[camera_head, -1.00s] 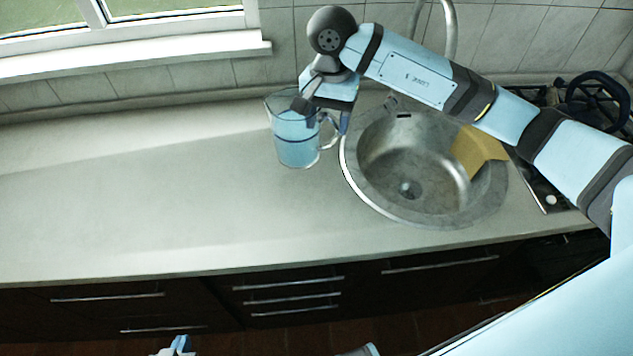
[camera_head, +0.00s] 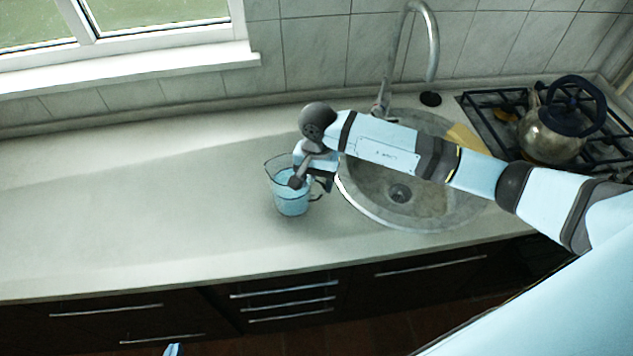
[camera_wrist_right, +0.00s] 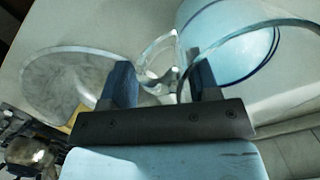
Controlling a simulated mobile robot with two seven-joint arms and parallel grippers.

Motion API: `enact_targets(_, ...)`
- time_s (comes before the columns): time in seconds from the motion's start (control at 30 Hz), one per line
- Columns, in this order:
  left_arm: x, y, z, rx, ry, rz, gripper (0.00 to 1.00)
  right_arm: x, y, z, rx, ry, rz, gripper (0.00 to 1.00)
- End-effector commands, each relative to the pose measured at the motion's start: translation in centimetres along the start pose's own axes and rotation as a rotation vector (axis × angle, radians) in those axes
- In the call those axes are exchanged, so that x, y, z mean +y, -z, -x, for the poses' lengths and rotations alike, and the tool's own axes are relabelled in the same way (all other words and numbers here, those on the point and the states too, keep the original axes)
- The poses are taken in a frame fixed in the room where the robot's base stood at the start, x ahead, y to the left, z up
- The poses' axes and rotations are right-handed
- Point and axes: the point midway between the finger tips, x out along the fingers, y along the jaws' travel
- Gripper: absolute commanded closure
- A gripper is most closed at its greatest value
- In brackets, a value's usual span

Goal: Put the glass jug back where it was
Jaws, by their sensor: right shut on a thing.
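The glass jug (camera_head: 291,197) holds blue liquid and is upright over the counter, just left of the sink. I cannot tell whether its base touches the counter. My right gripper (camera_head: 310,184) is at the jug's right side, shut on its handle. In the right wrist view the clear handle passes between the fingers of my right gripper (camera_wrist_right: 162,78), with the blue jug body (camera_wrist_right: 225,45) beyond. Only a tip of my left gripper (camera_head: 173,350) shows at the bottom edge of the head view, away from the counter; its jaws cannot be made out.
The round sink (camera_head: 365,200) lies right of the jug, with a tall faucet (camera_head: 432,45) behind it and a yellow object (camera_head: 468,137) at its edge. A kettle (camera_head: 550,132) stands on the stove at the right. The counter (camera_head: 130,210) left of the jug is clear.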

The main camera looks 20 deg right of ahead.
Motion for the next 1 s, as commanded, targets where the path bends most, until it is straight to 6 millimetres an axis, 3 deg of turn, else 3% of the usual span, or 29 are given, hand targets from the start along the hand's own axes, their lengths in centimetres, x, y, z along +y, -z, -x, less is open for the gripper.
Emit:
enact_targets(0.13, 0.1, 0.4, 0.3, 0.002, 0.000, 0.001, 1.00, -0.1, 0.2, -1.4, 0.001, 0.004, 0.000, 0.92)
enact_targets(0.53, 0.1, 0.0, 0.0, 0.002, -0.001, 0.002, 1.00, -0.1, 0.3, -1.9, 0.002, 0.003, 0.001, 0.92)
enact_targets(0.57, 0.1, 0.1, 0.1, 0.001, -0.001, 0.002, 1.00, 0.0, 0.3, -2.0, 0.001, 0.000, 0.000, 0.37)
enact_targets(0.63, 0.1, 0.1, 0.1, 0.000, -0.001, 0.002, 1.00, 0.0, 0.3, -1.9, 0.001, 0.000, 0.000, 0.21)
enact_targets(1.0, 0.2, 0.6, 0.4, 0.000, -0.002, 0.002, 1.00, 0.0, 0.2, -1.4, 0.001, 0.000, -0.001, 0.19)
